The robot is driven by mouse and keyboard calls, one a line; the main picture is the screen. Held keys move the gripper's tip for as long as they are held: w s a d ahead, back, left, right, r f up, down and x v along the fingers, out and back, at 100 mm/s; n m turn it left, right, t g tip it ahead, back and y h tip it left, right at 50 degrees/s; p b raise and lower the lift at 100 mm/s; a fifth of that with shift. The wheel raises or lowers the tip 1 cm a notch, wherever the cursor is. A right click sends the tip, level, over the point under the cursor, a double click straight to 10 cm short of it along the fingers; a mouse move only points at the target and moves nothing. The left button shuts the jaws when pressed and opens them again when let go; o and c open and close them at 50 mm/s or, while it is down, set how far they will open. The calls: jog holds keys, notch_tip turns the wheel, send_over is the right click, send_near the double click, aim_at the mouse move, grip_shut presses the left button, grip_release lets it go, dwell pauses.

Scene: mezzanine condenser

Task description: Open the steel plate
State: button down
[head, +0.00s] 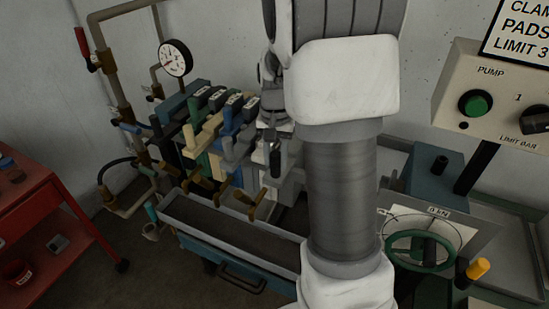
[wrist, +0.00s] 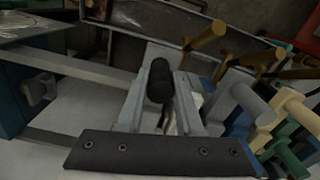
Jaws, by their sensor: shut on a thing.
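A bank of coloured plates stands over a trough in the head view, and the steel-grey plate (head: 285,186) is at its right end, partly hidden by my arm. A black upright handle (head: 275,160) shows at this end. In the wrist view the black handle (wrist: 160,82) stands between the two grey fingers of my gripper (wrist: 161,100), which is shut on it. In the head view my gripper (head: 274,132) is small and partly hidden behind my arm. How far the plate is swung or slid cannot be told.
Blue, green and yellow plates (head: 207,140) stand close on the left, with brass handles (head: 248,198) in front. A trough (head: 225,228) lies below. A green handwheel (head: 420,250) and a pump control box (head: 497,100) are on the right. A red cart (head: 40,205) is far left.

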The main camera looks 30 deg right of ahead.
jog(key=s+d+b, duration=0.3)
jog(key=s+d, duration=0.8)
jog(key=s, duration=0.3)
jog(key=shift+s+d, duration=0.3)
jog(key=shift+s, duration=0.1)
jog(key=c, duration=0.6)
grip_release()
jog(key=shift+r, duration=0.1)
notch_tip(320, 180, up, 17)
jog(key=shift+r+p, duration=0.15)
jog(key=shift+p, duration=0.25)
